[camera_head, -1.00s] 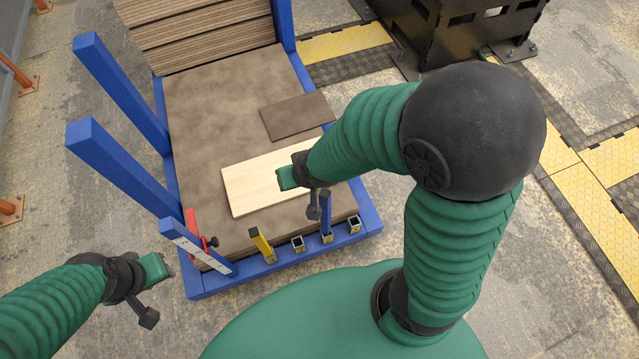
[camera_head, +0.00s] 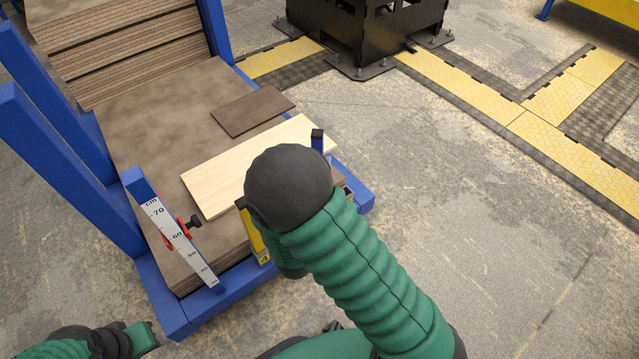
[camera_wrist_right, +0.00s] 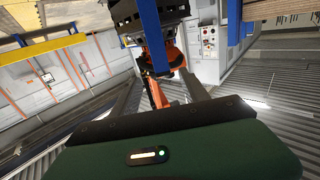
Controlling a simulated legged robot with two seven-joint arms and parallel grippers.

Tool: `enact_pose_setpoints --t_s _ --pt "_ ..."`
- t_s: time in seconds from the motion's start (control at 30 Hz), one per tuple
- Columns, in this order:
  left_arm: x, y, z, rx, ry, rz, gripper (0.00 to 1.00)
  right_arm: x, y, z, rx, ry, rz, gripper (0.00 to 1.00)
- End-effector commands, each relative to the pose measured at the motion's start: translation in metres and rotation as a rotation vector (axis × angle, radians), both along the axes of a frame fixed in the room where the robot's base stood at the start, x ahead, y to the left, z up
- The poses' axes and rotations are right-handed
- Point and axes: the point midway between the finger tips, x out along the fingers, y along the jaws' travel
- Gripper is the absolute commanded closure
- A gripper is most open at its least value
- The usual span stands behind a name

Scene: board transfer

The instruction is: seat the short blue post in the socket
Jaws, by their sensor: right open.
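The short blue post (camera_head: 318,146) has a black top and stands at the front right of the blue cart, partly behind my right arm. Its lower end and the socket under it are hidden. My right arm's dark round joint covers much of the front rail. My right gripper is hidden in the head view. In the right wrist view its green housing (camera_wrist_right: 180,150) fills the bottom, and a blue upright (camera_wrist_right: 152,40) shows beyond; I cannot tell which post it is. My left gripper (camera_head: 145,338) is at the bottom left, off the cart; its jaws are unclear.
A pale board (camera_head: 225,172) and a small brown board (camera_head: 252,110) lie on the brown stack. A measuring post (camera_head: 170,228) and a yellow post (camera_head: 257,240) stand at the front. Tall blue uprights (camera_head: 45,160) line the left.

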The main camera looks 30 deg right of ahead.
Motion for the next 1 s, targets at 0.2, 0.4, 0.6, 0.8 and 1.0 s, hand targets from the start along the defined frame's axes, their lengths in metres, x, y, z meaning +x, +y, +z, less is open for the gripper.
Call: enact_pose_setpoints --t_s 0.2,0.4,0.6,0.8,1.0 --pt "0.000 0.000 -0.014 0.000 0.001 0.001 0.64 0.032 -0.026 -0.001 0.000 -0.001 0.002 0.47" --pt "0.000 0.000 -0.032 0.000 0.001 0.001 0.64 0.051 -0.045 0.000 0.000 -0.004 0.000 0.47" --pt "0.000 0.001 -0.042 0.000 0.001 0.001 0.64 0.073 -0.064 0.004 0.000 0.000 0.002 0.47" --pt "0.000 0.001 -0.040 0.000 0.001 0.001 0.64 0.074 -0.064 0.007 -0.001 0.001 0.004 0.47" --pt "0.000 0.001 -0.040 0.000 0.001 0.001 0.64 0.074 -0.064 0.006 -0.001 0.001 0.004 0.72"
